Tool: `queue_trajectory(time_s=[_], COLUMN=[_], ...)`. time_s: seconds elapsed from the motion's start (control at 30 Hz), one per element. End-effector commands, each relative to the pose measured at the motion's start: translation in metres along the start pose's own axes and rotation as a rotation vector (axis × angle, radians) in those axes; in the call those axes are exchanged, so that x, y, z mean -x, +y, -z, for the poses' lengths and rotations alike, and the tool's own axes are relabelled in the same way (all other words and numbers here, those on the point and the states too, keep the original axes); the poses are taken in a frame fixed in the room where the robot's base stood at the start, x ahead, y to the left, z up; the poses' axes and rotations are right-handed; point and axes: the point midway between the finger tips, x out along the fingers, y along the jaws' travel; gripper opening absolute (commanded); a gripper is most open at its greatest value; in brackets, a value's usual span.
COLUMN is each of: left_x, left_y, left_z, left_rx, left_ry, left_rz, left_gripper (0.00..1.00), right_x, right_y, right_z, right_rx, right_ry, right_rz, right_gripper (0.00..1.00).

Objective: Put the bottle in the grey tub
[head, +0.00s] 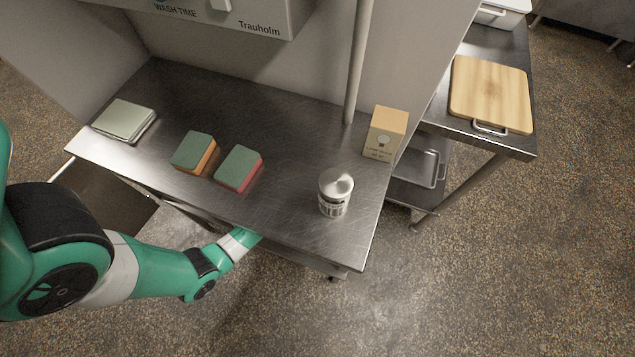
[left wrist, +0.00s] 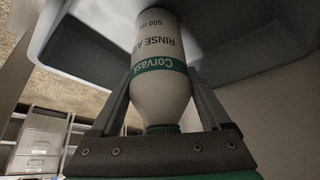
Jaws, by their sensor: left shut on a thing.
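The bottle (left wrist: 160,92) is white with a green band, a green cap and upside-down lettering in the left wrist view. My left gripper (left wrist: 162,75) is shut on it, with a finger on either side near the cap end. A grey tub-like shape (left wrist: 80,60) fills the top of that view behind the bottle. I cannot tell whether the bottle's far end is inside it or only in front of it. In the head view my left arm reaches to the front edge of the table, and the gripper, bottle and tub are hidden. My right gripper is not in view.
On the steel table (head: 270,110) are a pale folded cloth (head: 123,119), two sponges (head: 194,152) (head: 238,168), a white canister (head: 334,192) and a cardboard box (head: 385,133). A post (head: 358,60) stands behind. A cutting board (head: 490,93) lies on another table at right. Drawers (left wrist: 40,142) show in the wrist view.

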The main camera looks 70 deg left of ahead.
Motion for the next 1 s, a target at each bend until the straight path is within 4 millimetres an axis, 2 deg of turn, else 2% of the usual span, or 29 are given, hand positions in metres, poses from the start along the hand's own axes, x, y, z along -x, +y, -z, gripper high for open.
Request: queue_trajectory(time_s=[0.33,0.37,0.43,0.7,0.87,1.0], left_x=[-0.003,-0.002,-0.002,0.000,0.021,0.035], left_y=[0.000,0.000,0.000,0.000,0.000,0.001], left_z=[0.001,0.000,0.000,0.001,0.004,-0.029], left_rx=[-0.001,-0.001,-0.001,-0.001,0.000,0.003], left_ry=[0.006,0.003,0.003,0.004,0.003,-0.001], left_rz=[0.000,-0.001,-0.001,-0.001,-0.001,-0.001], left_gripper=[0.00,0.86,0.98,1.00,1.00,1.00], right_x=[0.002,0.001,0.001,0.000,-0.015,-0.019], right_y=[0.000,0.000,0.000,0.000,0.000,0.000], right_z=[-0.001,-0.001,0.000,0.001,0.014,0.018], right_rx=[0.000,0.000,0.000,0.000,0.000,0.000], right_ry=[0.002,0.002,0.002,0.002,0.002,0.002], right_rz=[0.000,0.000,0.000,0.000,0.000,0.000], right_gripper=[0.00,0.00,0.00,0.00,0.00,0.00])
